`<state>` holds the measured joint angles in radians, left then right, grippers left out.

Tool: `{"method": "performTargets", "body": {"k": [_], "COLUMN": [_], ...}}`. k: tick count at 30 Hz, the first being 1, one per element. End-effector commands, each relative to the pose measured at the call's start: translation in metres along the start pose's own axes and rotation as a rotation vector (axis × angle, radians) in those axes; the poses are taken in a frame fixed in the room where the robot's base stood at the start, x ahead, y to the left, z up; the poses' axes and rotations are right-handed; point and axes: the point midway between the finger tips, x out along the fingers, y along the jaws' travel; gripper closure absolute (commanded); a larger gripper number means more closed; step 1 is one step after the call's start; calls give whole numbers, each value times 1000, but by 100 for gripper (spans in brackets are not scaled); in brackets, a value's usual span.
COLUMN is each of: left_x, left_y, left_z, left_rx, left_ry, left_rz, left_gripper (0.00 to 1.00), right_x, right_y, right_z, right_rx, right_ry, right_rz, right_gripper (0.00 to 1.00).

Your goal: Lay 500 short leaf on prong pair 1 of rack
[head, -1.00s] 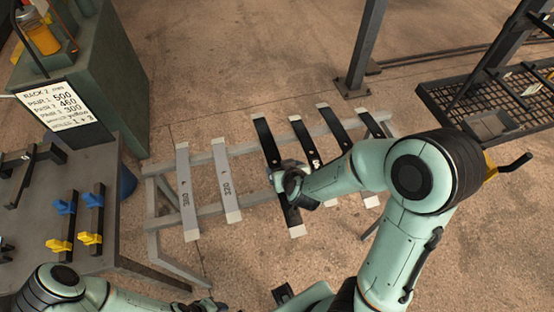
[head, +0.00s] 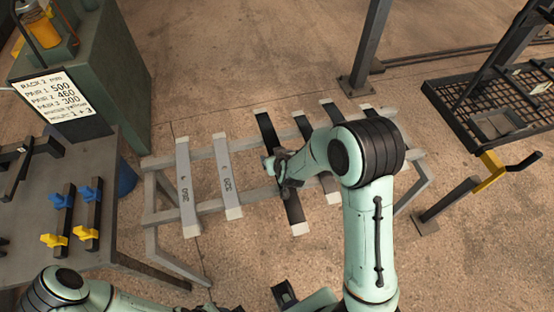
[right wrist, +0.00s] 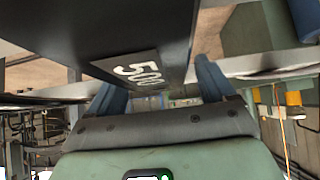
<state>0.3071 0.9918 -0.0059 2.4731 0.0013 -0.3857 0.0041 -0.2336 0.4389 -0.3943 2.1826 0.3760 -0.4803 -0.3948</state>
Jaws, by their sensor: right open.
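A dark leaf with white ends (head: 266,131) lies across the grey trestle, third from the left. My right gripper (head: 272,165) is at this leaf's middle. In the right wrist view the dark leaf (right wrist: 120,25) with a "500" label is close in front, between the two open fingers of the gripper (right wrist: 160,90). I cannot tell whether they touch it. Blue and yellow prongs (head: 63,198) stand on the rack on the left table. My left arm is at the bottom left; its gripper (head: 222,308) is cut off by the lower edge.
Two grey leaves (head: 187,190) lie to the left on the trestle (head: 160,217); more dark leaves (head: 331,112) lie to the right. A card (head: 55,94) on the green cabinet lists pair 1 as 500. A mesh shelf (head: 470,105) and a post are at the right.

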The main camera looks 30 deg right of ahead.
Motion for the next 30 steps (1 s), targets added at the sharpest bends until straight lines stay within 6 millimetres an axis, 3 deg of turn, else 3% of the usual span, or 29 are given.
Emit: {"method": "performTargets", "body": {"k": [5,12,23,30], "left_x": [0,0,-1,-13], "left_y": [0,0,1,6], "left_z": [0,0,0,-3], "left_rx": [0,0,0,2], "left_ry": [0,0,1,7], "left_rz": [0,0,0,2], "left_gripper": [57,57,57,57], "right_x": [0,-1,-2,-21], "right_y": [0,0,-1,-1], "right_z": [-1,-1,-6,-26], "right_rx": [0,0,1,3], "right_ry": [1,0,11,15], "right_rz": [0,-1,-1,-2], "right_gripper": [20,98,100,100]}}
